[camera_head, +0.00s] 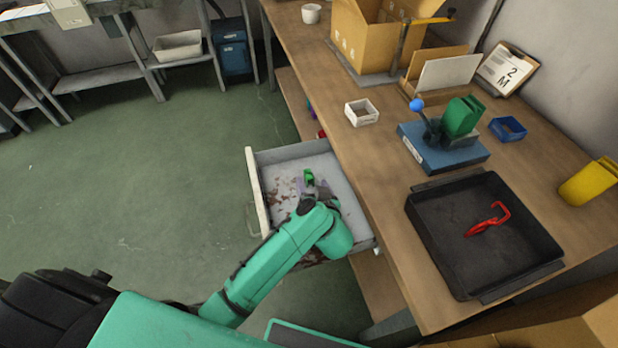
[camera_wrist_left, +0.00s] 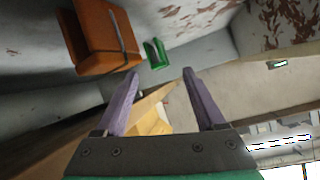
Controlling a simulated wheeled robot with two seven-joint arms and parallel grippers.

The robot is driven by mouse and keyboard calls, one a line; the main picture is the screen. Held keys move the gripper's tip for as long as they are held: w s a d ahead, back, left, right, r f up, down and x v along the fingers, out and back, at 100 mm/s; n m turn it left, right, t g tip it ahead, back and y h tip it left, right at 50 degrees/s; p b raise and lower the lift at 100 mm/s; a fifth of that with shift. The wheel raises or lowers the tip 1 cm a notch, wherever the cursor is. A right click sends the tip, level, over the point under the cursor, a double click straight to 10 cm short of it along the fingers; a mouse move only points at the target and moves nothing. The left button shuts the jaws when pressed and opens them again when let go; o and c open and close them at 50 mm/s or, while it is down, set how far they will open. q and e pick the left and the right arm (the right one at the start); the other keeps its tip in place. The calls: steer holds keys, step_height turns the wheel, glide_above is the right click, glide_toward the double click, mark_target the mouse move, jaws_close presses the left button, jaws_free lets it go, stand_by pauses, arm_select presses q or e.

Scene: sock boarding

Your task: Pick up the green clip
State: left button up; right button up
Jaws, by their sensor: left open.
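The green clip (camera_head: 308,175) lies in the open drawer (camera_head: 252,190), just beyond my left gripper (camera_head: 313,188). In the left wrist view the small green clip (camera_wrist_left: 154,54) shows just past the fingertips, on the drawer's grey floor. My left gripper (camera_wrist_left: 160,74) is open, with its two purple fingers apart and nothing between them. It appears to be inside or just above the drawer, apart from the clip. My right gripper is not in view.
An orange-brown block-like thing (camera_wrist_left: 100,35) sits close beside the clip. The drawer walls and the wooden bench (camera_head: 385,190) edge are close to my arm. On the bench are a black tray (camera_head: 445,262) with a red clamp (camera_head: 488,220) and a blue-based fixture (camera_head: 440,152).

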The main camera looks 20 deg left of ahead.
mark_target(309, 177)
arm_select(q)
steer(key=b+x, duration=0.1)
steer(key=x, duration=0.5)
steer(key=shift+w+f, duration=0.15)
steer(key=shift+c, duration=0.7)
jaws_close()
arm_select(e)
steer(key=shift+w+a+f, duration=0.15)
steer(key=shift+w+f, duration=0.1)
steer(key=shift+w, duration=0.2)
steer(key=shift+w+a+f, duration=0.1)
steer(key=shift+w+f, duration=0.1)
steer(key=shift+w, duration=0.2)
